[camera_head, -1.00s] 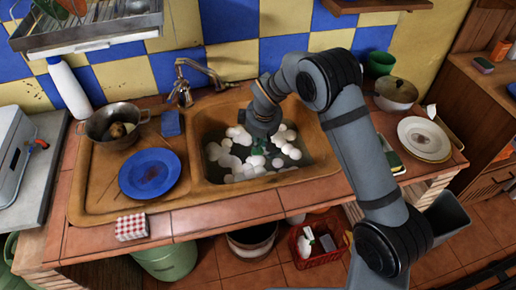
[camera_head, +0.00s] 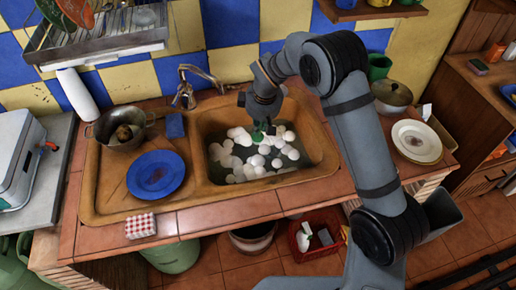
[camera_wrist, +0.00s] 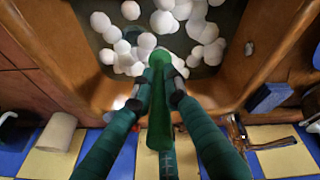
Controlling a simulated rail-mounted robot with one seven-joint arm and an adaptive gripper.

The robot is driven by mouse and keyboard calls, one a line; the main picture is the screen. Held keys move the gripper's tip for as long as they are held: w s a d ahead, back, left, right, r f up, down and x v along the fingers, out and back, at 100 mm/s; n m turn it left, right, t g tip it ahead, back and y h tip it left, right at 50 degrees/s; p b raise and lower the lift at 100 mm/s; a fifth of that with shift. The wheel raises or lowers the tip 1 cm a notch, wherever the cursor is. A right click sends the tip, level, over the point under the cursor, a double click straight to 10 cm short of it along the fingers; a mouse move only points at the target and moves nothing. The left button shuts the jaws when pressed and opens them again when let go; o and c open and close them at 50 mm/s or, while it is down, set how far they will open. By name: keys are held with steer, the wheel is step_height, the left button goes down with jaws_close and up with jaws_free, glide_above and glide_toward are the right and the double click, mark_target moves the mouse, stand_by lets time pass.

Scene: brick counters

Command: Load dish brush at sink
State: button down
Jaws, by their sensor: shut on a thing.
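My gripper (camera_head: 262,120) is over the sink basin near its back side, pointing down. It is shut on a green dish brush (camera_wrist: 159,118), whose handle runs between the fingers in the wrist view. In the head view the brush (camera_head: 259,135) shows as a small green part below the gripper, just over the white foam. The brown sink (camera_head: 322,165) holds dark water with many white foam balls (camera_head: 240,155). The brush's far end is hard to make out against the foam.
A tap (camera_head: 190,82) stands behind the sink. On the left drainboard are a pot (camera_head: 105,138), a blue sponge (camera_head: 175,125) and a blue plate (camera_head: 156,175). A checked cloth (camera_head: 140,225) lies at the front edge. White plates (camera_head: 417,142) lie at the right.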

steer(key=shift+r+p, duration=2.4)
steer(key=shift+r, duration=1.25)
steer(key=shift+r+p, duration=1.45)
steer(key=shift+r, duration=0.6)
